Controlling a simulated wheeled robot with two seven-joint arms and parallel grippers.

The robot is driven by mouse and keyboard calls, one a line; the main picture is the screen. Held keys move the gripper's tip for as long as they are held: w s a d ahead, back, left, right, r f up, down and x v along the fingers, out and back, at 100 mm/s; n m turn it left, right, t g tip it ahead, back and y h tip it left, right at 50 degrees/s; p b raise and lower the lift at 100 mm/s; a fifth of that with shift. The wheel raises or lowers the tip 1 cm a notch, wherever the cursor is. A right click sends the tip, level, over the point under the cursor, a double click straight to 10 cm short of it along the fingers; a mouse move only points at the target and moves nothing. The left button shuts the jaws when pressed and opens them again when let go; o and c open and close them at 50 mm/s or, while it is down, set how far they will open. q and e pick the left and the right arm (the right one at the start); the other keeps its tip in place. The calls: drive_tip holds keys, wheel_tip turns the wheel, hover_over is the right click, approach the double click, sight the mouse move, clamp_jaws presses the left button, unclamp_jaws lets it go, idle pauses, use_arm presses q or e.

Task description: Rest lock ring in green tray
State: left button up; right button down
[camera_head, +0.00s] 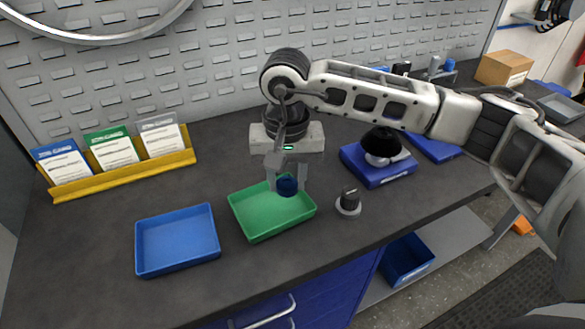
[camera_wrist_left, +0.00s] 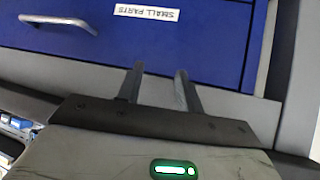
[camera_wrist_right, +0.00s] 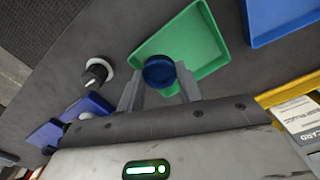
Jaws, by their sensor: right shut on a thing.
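My right gripper (camera_head: 287,180) is shut on the lock ring (camera_head: 287,187), a small dark blue round piece. It holds the ring over the green tray (camera_head: 256,224), near the tray's back right part; the gap below the ring is hard to judge. In the right wrist view the ring (camera_wrist_right: 158,71) sits between the fingertips, with the empty-looking green tray (camera_wrist_right: 207,53) behind it. My left gripper (camera_wrist_left: 160,82) is open and empty, in front of a blue drawer front; it is not in the head view.
A blue tray (camera_head: 178,240) lies left of the green one. A black knob with a pale base (camera_head: 348,203) stands just right of it. A blue stand (camera_head: 378,167) is farther right. A yellow card rack (camera_head: 120,177) is at the back left. The bench's front edge is close.

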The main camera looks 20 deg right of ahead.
drive_tip(key=w+a+f+m, duration=0.1)
drive_tip(key=w+a+m, duration=0.1)
drive_tip(key=w+m, duration=0.1)
drive_tip(key=b, duration=0.2)
hover_over(272, 210)
drive_tip(key=shift+w+f, duration=0.1)
drive_tip(key=shift+f, duration=2.15)
drive_tip(key=shift+f+b, duration=0.45)
drive_tip(key=shift+f, duration=0.2)
use_arm(q)
drive_tip(key=shift+d+f+b, duration=0.25)
drive_tip(key=shift+f+b, duration=0.15)
drive_tip(key=shift+f, duration=0.5)
use_arm(e)
drive_tip(key=shift+f, duration=0.15)
use_arm(q)
drive_tip(key=shift+r, duration=0.1)
drive_tip(key=shift+w+f, duration=0.2)
drive_tip(key=shift+w, duration=0.05)
drive_tip(key=shift+f+b, duration=0.55)
drive_tip(key=shift+b, duration=0.5)
use_arm(e)
drive_tip(key=shift+f, duration=0.65)
